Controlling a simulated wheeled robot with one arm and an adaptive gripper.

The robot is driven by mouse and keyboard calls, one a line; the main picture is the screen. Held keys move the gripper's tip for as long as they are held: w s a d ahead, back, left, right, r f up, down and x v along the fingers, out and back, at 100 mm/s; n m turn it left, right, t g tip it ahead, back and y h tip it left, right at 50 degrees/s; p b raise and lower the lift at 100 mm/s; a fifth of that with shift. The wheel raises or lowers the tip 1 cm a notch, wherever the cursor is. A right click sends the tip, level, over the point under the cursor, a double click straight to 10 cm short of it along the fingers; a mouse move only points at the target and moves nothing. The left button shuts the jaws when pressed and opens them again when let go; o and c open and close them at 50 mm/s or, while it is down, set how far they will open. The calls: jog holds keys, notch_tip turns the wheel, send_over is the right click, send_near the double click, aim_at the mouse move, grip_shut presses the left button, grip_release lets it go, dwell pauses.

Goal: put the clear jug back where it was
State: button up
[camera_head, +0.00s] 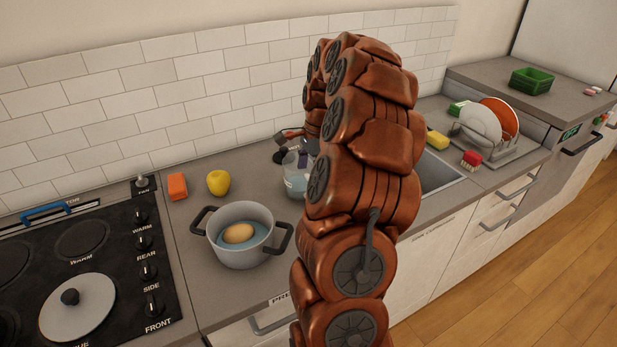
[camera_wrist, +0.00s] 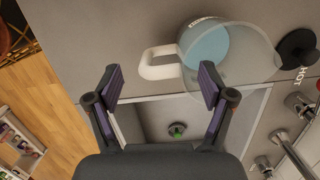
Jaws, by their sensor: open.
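The clear jug (camera_head: 297,178) stands on the counter between the pot and the sink, partly hidden behind my arm. In the wrist view the clear jug (camera_wrist: 250,62) shows a white handle and something light blue at its base. My gripper (camera_wrist: 161,84) is open, with its two fingers apart. The white handle lies just ahead of the gap between the fingertips, and nothing is held. I cannot tell from these views whether a finger touches the jug.
The sink (camera_wrist: 160,118) and a black HOT knob (camera_wrist: 297,48) are close to the jug. A grey pot (camera_head: 243,252) with a yellowish item inside, a yellow apple (camera_head: 218,183) and an orange block (camera_head: 177,187) stand left. A dish rack (camera_head: 497,148) is right.

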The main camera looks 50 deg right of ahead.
notch_tip(320, 180, up, 11)
jog(key=d+b, duration=0.1)
jog(key=b, duration=0.2)
jog(key=shift+s+d+f, duration=0.2)
jog(key=shift+s, duration=0.2)
jog(key=s+a+f+n+g, duration=0.15)
jog(key=a+n, duration=0.45)
jog(key=a, duration=0.7)
jog(key=s+a+n, duration=0.2)
jog(key=a+n, duration=0.4)
jog(key=a, duration=0.6)
jog(key=s+a+f+n, duration=0.3)
jog(key=s+a, duration=0.1)
jog(key=s, duration=0.2)
jog(key=s+a+f+n+h, duration=0.1)
jog(key=s+a+f+n, duration=0.2)
jog(key=s, duration=0.4)
jog(key=s+a+f+n+g, duration=0.1)
jog(key=s+a+f+n, duration=0.2)
jog(key=s+a+n, duration=0.1)
jog(key=s+n, duration=0.1)
jog(key=s, duration=0.1)
jog(key=shift+s+a+f+h, duration=0.3)
jog(key=shift+s, duration=0.1)
